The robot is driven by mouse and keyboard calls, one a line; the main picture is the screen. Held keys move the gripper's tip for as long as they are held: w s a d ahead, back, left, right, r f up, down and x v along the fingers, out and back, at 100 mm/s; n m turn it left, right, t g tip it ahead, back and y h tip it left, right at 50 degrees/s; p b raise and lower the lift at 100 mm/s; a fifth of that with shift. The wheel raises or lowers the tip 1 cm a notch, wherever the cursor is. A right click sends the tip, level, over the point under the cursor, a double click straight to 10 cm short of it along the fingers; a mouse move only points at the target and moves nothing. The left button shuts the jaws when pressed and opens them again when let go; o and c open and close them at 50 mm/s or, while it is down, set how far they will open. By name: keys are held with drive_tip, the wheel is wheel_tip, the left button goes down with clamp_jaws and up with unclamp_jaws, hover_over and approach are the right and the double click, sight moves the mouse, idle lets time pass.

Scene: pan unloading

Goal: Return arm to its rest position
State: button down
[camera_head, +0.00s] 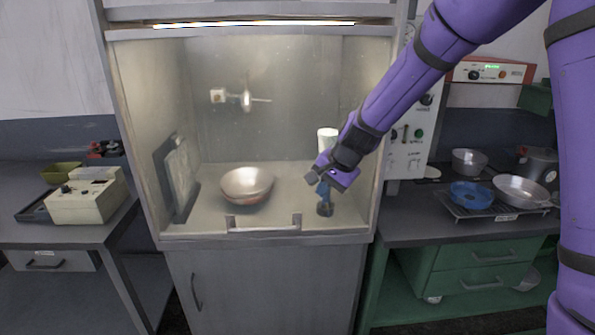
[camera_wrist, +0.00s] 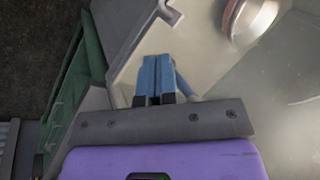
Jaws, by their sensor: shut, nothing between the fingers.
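My purple arm reaches in from the upper right in the head view, and my gripper (camera_head: 322,189) hangs in the right part of the fume hood's opening. In the wrist view the two blue fingers of my gripper (camera_wrist: 156,78) lie side by side, shut with nothing between them. A metal pan (camera_head: 246,186) rests on the hood floor, left of my gripper and apart from it. The pan's edge also shows at the top of the wrist view (camera_wrist: 252,18).
The fume hood (camera_head: 262,241) has side walls and a low front lip close around my gripper. The right bench holds a blue bowl (camera_head: 470,193) and pans (camera_head: 521,190).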

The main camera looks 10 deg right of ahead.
drive_tip(key=s+d+r+n+t+h, duration=0.1)
drive_tip(key=s+d+r+n, duration=0.1)
drive_tip(key=s+d+r, duration=0.45)
drive_tip(key=s+d+r+n, duration=0.3)
drive_tip(key=s+r, duration=0.6)
drive_tip(key=s+d+r+n+h, duration=0.1)
drive_tip(key=s+d, duration=0.3)
drive_tip(key=s, duration=0.4)
drive_tip(key=s+d+r+n+h, duration=0.1)
drive_tip(key=s+d+h, duration=0.1)
drive_tip(key=s, duration=0.7)
drive_tip(key=shift+s+d+r+n+t, duration=0.3)
drive_tip(key=shift+d+r, duration=0.1)
drive_tip(key=shift+d, duration=0.45)
